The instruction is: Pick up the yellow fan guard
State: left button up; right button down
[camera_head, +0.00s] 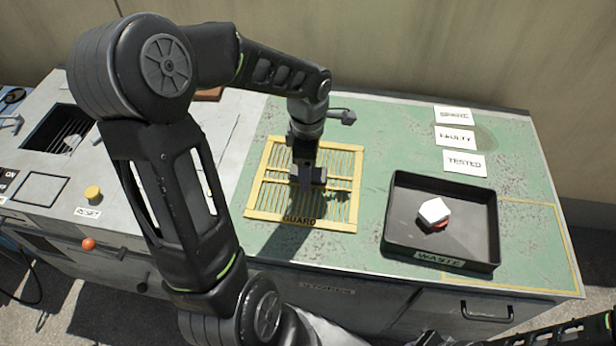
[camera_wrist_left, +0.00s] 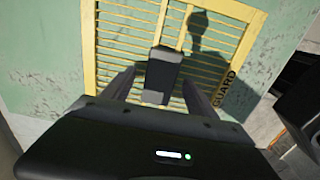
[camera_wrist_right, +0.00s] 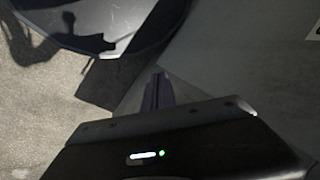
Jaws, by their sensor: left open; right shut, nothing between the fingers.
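The yellow fan guard (camera_head: 256,196), a slatted frame marked GUARD, lies flat on the green worktop. It also shows in the left wrist view (camera_wrist_left: 108,62). A dark block, seemingly its handle (camera_wrist_left: 164,72), stands out at its middle. My left gripper (camera_head: 306,184) is over the middle of the guard, pointing down. In the left wrist view its open fingers (camera_wrist_left: 156,88) lie either side of the dark block; I cannot tell whether they touch it. The arm hides part of the guard. My right gripper (camera_wrist_right: 158,92) is shut and empty, away from the guard.
A black WASTE tray (camera_head: 397,215) holding a white piece (camera_head: 434,210) and something red stands right of the guard. Labels SPARE (camera_head: 454,115), FAULTY (camera_head: 455,136) and TESTED (camera_head: 464,163) lie behind. A yellow button (camera_head: 93,194) marked RESET is at left. A wall closes the back.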

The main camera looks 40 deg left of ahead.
pick_arm(q)
jog(key=shift+f, duration=0.25)
dwell(0.4)
grip_shut()
dwell(0.6)
